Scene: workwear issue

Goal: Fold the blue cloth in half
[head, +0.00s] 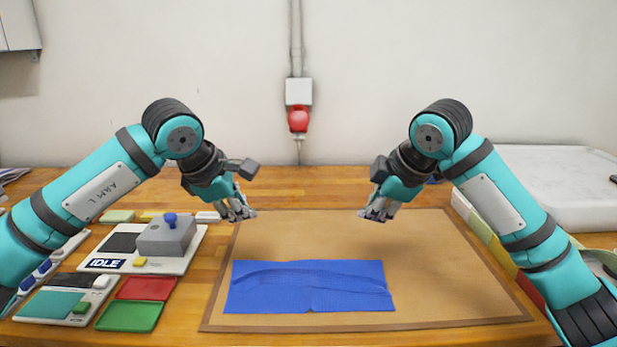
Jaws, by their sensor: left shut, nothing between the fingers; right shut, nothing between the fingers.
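The blue cloth (310,288) lies as a wide, flat, roughly rectangular strip on the front left part of a brown mat (450,280). Its surface has some creases, and its front edge shows a small notch near the middle. I cannot tell how many layers it has. My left gripper (243,215) is shut and empty above the mat's back left corner, behind the cloth. My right gripper (372,216) is shut and empty above the back of the mat, behind the cloth's right part. Neither gripper touches the cloth.
Left of the mat stand a control box with a blue knob (168,235), a red tray (147,288) and a green tray (129,316). Coloured blocks (478,228) line the right side, by a white tray (560,185). The mat's right part is clear.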

